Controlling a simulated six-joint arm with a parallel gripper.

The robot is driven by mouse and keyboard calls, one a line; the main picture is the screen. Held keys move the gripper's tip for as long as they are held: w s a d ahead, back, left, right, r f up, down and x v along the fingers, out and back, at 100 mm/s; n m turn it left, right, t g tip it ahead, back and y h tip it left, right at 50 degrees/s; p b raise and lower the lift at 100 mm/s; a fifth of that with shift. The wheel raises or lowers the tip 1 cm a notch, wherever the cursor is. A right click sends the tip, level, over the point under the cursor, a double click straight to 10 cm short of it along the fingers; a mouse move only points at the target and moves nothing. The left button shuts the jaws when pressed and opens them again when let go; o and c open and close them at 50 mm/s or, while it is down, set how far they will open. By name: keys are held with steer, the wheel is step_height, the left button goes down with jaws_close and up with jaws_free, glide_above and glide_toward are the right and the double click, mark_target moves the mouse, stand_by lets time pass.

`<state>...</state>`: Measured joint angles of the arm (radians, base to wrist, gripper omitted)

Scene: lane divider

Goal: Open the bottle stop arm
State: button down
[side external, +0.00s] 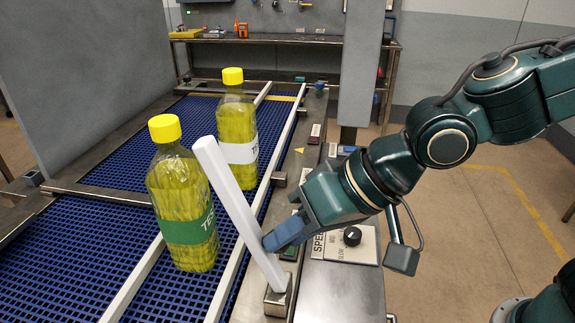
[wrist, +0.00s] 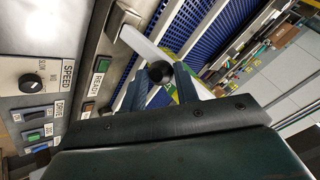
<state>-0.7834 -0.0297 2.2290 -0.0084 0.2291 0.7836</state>
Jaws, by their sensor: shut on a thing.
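The bottle stop arm (side external: 232,203) is a long white bar. Its lower end meets a metal block (side external: 277,302) at the conveyor's near edge, and it slants up and left, partly in front of the nearer bottle. In the wrist view the bar (wrist: 142,43) runs toward a round black knob (wrist: 160,71). My gripper (side external: 270,241) is at the bar's lower half, with its blue fingers (wrist: 165,82) closed around the knob. The nearer yellow bottle (side external: 187,215) has a green label; a farther one (side external: 237,135) has a white label. Both stand upright.
White lane rails (side external: 270,170) run along the blue conveyor belt (side external: 100,215). Beside it, a control panel (side external: 345,246) carries a speed knob and switches close to my gripper. A grey upright panel (side external: 360,60) stands behind, and another wall (side external: 70,80) is at left.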

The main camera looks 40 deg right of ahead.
steer(key=shift+s+d+f+h, duration=0.15)
steer(key=shift+d+f, duration=0.2)
steer(key=shift+f, duration=0.15)
steer(key=shift+s+d+f+h, duration=0.15)
steer(key=shift+d+f, duration=0.15)
steer(key=shift+f, duration=0.2)
steer(key=c, duration=1.1)
jaws_free()
steer(key=shift+w, duration=0.1)
steer(key=shift+a+r, duration=0.15)
steer(key=shift+r, duration=0.05)
steer(key=shift+r, duration=0.1)
steer(key=v, duration=1.3)
steer(key=shift+d+r, duration=0.2)
steer(key=shift+r, duration=0.05)
